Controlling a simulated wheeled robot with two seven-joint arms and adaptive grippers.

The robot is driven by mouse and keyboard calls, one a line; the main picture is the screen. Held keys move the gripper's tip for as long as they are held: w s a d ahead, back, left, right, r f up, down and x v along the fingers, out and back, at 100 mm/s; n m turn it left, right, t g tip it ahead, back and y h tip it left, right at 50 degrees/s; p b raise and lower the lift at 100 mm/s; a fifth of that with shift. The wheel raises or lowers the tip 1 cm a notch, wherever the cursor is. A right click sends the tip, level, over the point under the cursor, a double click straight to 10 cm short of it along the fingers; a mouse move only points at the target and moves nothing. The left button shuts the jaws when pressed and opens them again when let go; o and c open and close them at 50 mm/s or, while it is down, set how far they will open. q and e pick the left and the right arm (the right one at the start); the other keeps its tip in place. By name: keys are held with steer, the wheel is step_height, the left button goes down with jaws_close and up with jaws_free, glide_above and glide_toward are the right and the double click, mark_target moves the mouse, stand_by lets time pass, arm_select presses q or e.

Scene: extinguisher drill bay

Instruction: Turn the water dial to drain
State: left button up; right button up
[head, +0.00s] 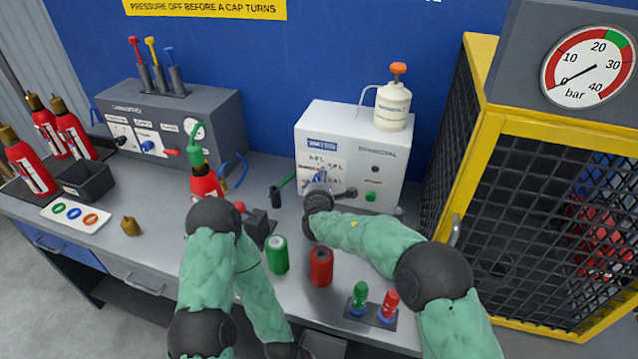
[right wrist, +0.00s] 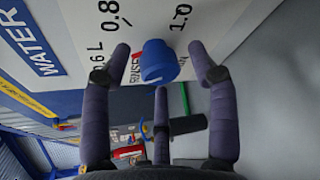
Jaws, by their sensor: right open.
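The white water unit (head: 385,158) stands at the back of the bench, with a blue WATER label (head: 322,145). Its blue dial knob (right wrist: 158,62) shows clearly in the right wrist view, near printed marks for 0.6 L, 0.8, 1.0 and a partly hidden word like RINSE. My right gripper (right wrist: 160,50) is open, with its dark fingers spread on either side of the knob; I cannot tell if they touch it. In the head view the right gripper (head: 320,190) is in front of the dial and partly hides it. No drain mark is readable. My left arm hangs low at bottom centre; its gripper is out of view.
A green can (head: 277,254) and a red can (head: 321,267) stand in front of the unit, near my right forearm. A red extinguisher (head: 206,184) stands left of it. A yellow-framed mesh cage (head: 548,128) borders the right side. A white bottle (head: 393,107) sits on the unit.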

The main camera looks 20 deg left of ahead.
steer(key=c, duration=1.1)
steer(key=shift+f, duration=0.1)
steer(key=shift+a+f+n+h+p, duration=0.1)
steer(key=shift+a+n+h+p, duration=0.05)
steer(key=shift+n+h+p, duration=1.8)
steer(key=shift+a+f+n+h+p, duration=0.15)
steer(key=shift+n+h+p, duration=1.15)
steer(key=shift+n, duration=1.15)
steer(key=shift+a+f+n+h+p, duration=0.15)
steer(key=shift+n+h+p, duration=1.1)
steer(key=shift+n+p, duration=0.85)
steer(key=shift+r+n, duration=0.15)
steer(key=shift+n, duration=0.15)
